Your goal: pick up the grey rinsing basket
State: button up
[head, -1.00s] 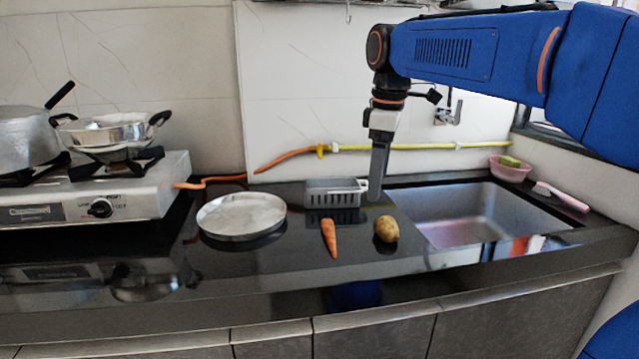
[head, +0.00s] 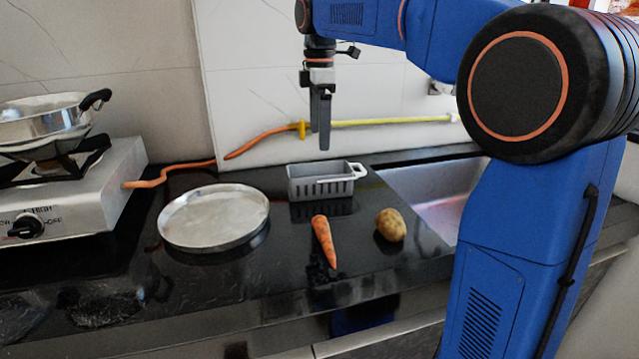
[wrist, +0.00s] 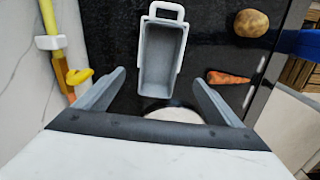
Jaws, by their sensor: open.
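The grey rinsing basket (head: 321,183) stands on the black counter in front of the tiled wall, its handle to the right. My gripper (head: 323,146) hangs above it, fingers pointing down and clear of it. In the wrist view the basket (wrist: 160,55) is empty, with its white loop handle at the top of the picture. There my gripper (wrist: 160,82) is open, its two fingers spread wider than the basket. The basket lies mostly ahead of the fingertips, with its lower end between them. Nothing is held.
A carrot (head: 324,241) and a potato (head: 390,225) lie in front of the basket. A round metal tray (head: 214,217) is to its left, the sink (head: 437,200) to its right. A yellow and orange hose (head: 380,122) runs along the wall behind. A gas stove (head: 75,190) stands at far left.

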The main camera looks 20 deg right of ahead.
aim_at(320, 171)
jog(key=shift+d+f, duration=0.1)
jog(key=shift+f, duration=5.85)
jog(key=c, duration=1.3)
